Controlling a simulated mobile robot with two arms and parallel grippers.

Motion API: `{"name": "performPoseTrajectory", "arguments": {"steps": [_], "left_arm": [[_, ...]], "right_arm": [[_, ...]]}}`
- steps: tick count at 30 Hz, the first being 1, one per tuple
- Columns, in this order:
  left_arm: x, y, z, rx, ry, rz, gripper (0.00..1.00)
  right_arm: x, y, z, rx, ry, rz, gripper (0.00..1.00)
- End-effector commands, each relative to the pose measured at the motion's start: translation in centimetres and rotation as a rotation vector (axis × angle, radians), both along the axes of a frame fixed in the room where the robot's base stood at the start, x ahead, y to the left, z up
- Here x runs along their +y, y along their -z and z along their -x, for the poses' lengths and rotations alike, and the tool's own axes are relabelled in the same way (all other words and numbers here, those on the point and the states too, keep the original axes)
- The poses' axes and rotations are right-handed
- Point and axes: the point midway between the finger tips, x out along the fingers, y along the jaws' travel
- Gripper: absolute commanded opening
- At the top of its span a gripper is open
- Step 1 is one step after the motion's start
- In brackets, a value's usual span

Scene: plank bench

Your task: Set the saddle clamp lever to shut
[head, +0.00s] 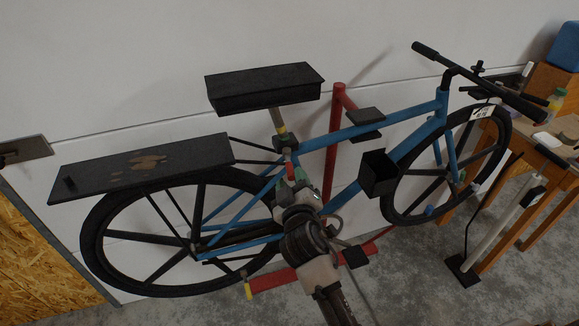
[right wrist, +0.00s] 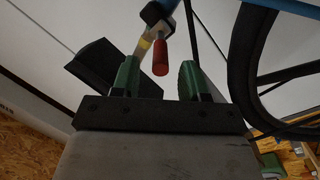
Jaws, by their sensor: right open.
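The blue bicycle (head: 405,115) has a black saddle (head: 262,88) on a post with a yellow band (head: 281,130). The saddle clamp lever (head: 291,172) has a red handle and sits at the foot of the post, partly hidden by my right gripper (head: 292,180). In the right wrist view the red lever (right wrist: 160,57) sticks out from the dark clamp (right wrist: 157,17), its end in line with the gap between my green fingers (right wrist: 158,80). The fingers are apart, with space on both sides of the lever. I cannot tell whether they reach past its tip. My left gripper is not in view.
A black rear rack (head: 145,165) lies left of the post, over the rear wheel. A red stand (head: 337,130) and a black box (head: 379,174) are to the right. A wooden bench (head: 540,160) and floor pump (head: 500,235) stand at far right. A white wall is behind.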

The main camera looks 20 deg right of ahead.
Motion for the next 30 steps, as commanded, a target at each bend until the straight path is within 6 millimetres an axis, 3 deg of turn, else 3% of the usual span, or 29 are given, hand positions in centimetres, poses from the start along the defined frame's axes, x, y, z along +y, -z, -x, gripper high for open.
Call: {"name": "performPoseTrajectory", "arguments": {"steps": [7, 19, 27, 30], "left_arm": [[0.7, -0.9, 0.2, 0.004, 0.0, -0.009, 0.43], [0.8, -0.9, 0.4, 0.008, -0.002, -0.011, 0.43], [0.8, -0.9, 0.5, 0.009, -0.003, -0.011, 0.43], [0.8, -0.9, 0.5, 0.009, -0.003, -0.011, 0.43]], "right_arm": [[-0.6, -0.1, -3.2, 0.001, 0.001, -0.001, 0.44], [-0.6, 0.1, -3.9, 0.0, -0.001, -0.001, 0.44], [-0.6, 0.1, -3.9, 0.0, -0.001, -0.001, 0.03], [-0.6, 0.1, -3.9, 0.001, 0.0, -0.001, 0.0]]}}
